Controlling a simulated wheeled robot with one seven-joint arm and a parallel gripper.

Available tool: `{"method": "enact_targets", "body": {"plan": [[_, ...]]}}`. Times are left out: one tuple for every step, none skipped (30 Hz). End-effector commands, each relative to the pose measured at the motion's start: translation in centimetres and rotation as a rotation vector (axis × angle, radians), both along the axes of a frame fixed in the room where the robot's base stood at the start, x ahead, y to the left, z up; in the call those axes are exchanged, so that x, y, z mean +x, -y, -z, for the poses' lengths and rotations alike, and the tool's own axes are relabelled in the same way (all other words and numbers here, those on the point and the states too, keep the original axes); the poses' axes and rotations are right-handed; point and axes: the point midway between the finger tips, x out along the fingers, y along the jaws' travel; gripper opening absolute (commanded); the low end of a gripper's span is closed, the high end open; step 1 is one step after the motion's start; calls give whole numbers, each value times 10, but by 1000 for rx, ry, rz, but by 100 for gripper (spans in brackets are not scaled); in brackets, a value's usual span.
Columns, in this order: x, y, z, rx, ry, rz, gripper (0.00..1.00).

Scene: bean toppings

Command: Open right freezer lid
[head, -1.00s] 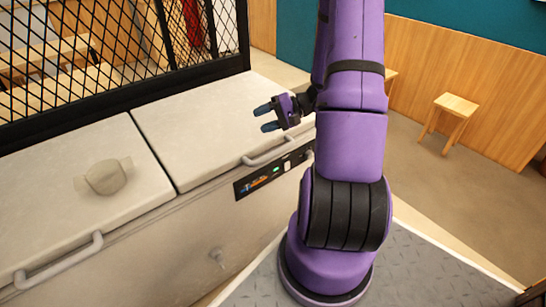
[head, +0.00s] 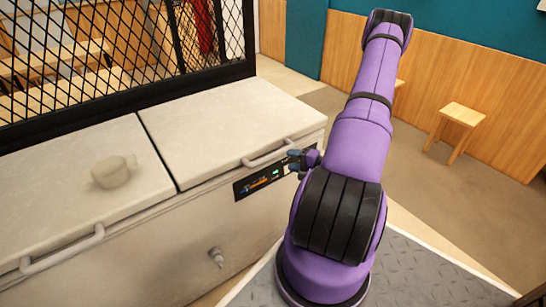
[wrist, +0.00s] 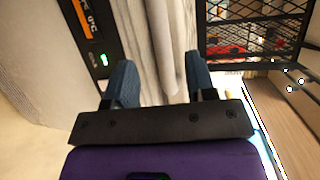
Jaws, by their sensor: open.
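The right freezer lid (head: 220,125) is a pale, closed slab with a bar handle (head: 268,155) along its front edge. My gripper (head: 291,160) is at the right end of that handle, in front of the freezer and partly hidden by my arm. In the wrist view, my gripper (wrist: 160,80) has its two blue-grey fingers apart. A pale strip of the lid's front edge or handle (wrist: 168,45) runs between them. I cannot tell whether the fingers touch it.
The left freezer lid (head: 65,195) is closed and has a pale cup-like object (head: 112,172) on it. A control panel (head: 262,180) is on the freezer front below the handle. A black mesh fence (head: 120,75) stands behind. A wooden stool (head: 458,118) is at right, with open floor around it.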

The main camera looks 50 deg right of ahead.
Motion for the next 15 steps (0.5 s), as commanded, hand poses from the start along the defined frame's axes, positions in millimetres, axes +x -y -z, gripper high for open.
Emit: {"method": "enact_targets", "body": {"plan": [[9, -2, 2, 1, 1, -4, 51], [14, -3, 3, 1, 0, -4, 51], [21, -5, 4, 1, 1, -5, 51], [27, -6, 5, 1, 1, -5, 51], [32, -6, 6, 1, 1, -4, 51], [39, -7, 7, 0, 1, -4, 51], [44, -8, 8, 0, 1, -4, 51], [49, -9, 9, 0, 1, -4, 51], [55, -10, 10, 0, 1, -4, 51], [59, -11, 11, 1, 1, -4, 51], [63, -11, 11, 1, 1, -3, 51], [68, -12, 12, 1, 0, -3, 51], [71, -12, 13, 0, 0, -3, 51], [73, -13, 14, 0, 0, -4, 51], [77, -13, 14, 0, 0, -3, 51]]}}
